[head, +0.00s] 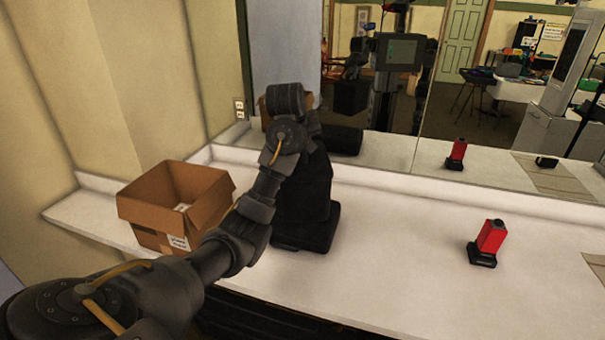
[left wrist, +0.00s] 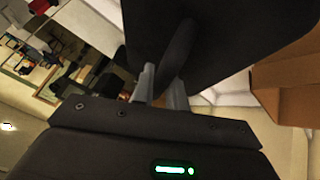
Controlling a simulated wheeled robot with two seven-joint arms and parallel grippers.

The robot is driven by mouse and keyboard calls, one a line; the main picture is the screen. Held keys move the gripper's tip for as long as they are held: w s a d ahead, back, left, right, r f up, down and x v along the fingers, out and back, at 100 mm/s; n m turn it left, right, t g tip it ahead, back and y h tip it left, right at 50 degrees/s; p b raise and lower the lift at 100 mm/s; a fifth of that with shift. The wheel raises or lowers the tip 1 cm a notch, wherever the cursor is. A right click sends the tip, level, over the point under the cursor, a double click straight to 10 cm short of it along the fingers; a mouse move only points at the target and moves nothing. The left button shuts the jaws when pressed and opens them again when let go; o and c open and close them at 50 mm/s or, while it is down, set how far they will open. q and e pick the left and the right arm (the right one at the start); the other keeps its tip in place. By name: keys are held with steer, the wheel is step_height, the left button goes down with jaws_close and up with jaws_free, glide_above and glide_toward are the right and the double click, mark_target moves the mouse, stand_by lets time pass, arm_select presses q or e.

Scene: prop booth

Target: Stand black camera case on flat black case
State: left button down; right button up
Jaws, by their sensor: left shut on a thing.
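The black camera case (head: 308,190) hangs from my left gripper (head: 303,138), upright in the head view. In the left wrist view my left gripper (left wrist: 163,88) is shut on the case (left wrist: 225,35), which fills the top. The flat black case (head: 322,238) lies on the white counter directly below, mostly hidden by the camera case and my arm. In the mirror the reflected camera case (head: 350,97) shows above the reflected flat case (head: 342,140), seemingly with a gap between them. My right gripper is in neither view.
An open cardboard box (head: 160,221) stands on the counter (head: 400,262) left of the cases and also shows in the left wrist view (left wrist: 288,78). A red object on a black base (head: 490,238) stands at right. The mirror (head: 425,150) runs behind. Counter between is clear.

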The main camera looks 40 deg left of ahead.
arm_select(q)
steer(key=shift+w+a+f+p, duration=0.2)
steer(key=shift+w+a+p, duration=0.15)
steer(key=shift+w+p, duration=0.15)
steer(key=shift+w+a+f+p, duration=0.15)
steer(key=shift+w+a+p, duration=0.2)
steer(key=shift+w+p, duration=0.15)
steer(key=x, duration=0.2)
steer(key=a+x, duration=0.1)
steer(key=x, duration=0.1)
steer(key=p+x, duration=0.1)
steer(key=x, duration=0.1)
steer(key=shift+a+f, duration=0.25)
steer(key=shift+f, duration=0.1)
steer(key=shift+a+f, duration=0.1)
steer(key=shift+f, duration=0.1)
step_height(320, 180, down, 3)
steer(key=shift+w+f+p, duration=0.1)
steer(key=shift+f+p, duration=0.05)
steer(key=shift+p, duration=0.75)
steer(key=c, duration=1.9)
jaws_free()
steer(key=shift+f, duration=0.2)
steer(key=o, duration=0.5)
